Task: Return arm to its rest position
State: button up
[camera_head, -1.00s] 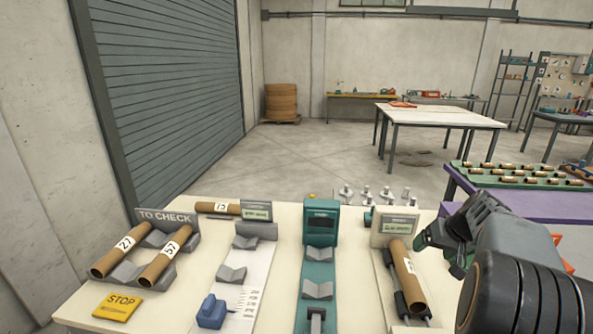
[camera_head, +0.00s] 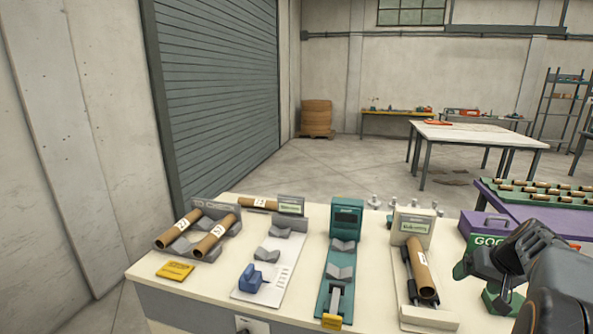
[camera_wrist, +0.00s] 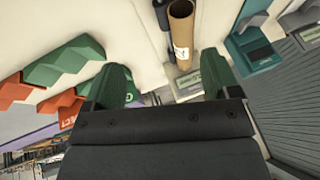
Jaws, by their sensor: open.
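My gripper (camera_head: 484,279) is at the right edge of the head view, above the right side of the cream table (camera_head: 375,262). In the wrist view its two green fingers (camera_wrist: 165,88) stand wide apart with nothing between them. The nearest cardboard tube (camera_head: 421,268) lies on a grey roller stand to the left of my gripper, apart from it. That tube (camera_wrist: 182,28) also shows in the wrist view, beyond the fingers.
Two numbered tubes (camera_head: 214,236) lie in the grey rack at the left, by a yellow stop card (camera_head: 174,270). A teal device (camera_head: 345,222) stands mid-table.

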jog(key=s+a+n, duration=0.1)
jog(key=s+a, duration=0.3)
jog(key=a, duration=0.4)
jog(key=s+a+f+n+g+h+p, duration=0.1)
jog(key=s+a, duration=0.4)
jog(key=a, duration=0.4)
jog(key=s+a+f+n, duration=0.1)
jog(key=s+a+n, duration=0.1)
jog(key=s+a, duration=0.3)
jog(key=a, duration=0.4)
jog(key=shift+s+a+f+g+p, duration=0.15)
jog(key=shift+a+f+g+p, duration=0.1)
jog(key=shift+g+p, duration=0.05)
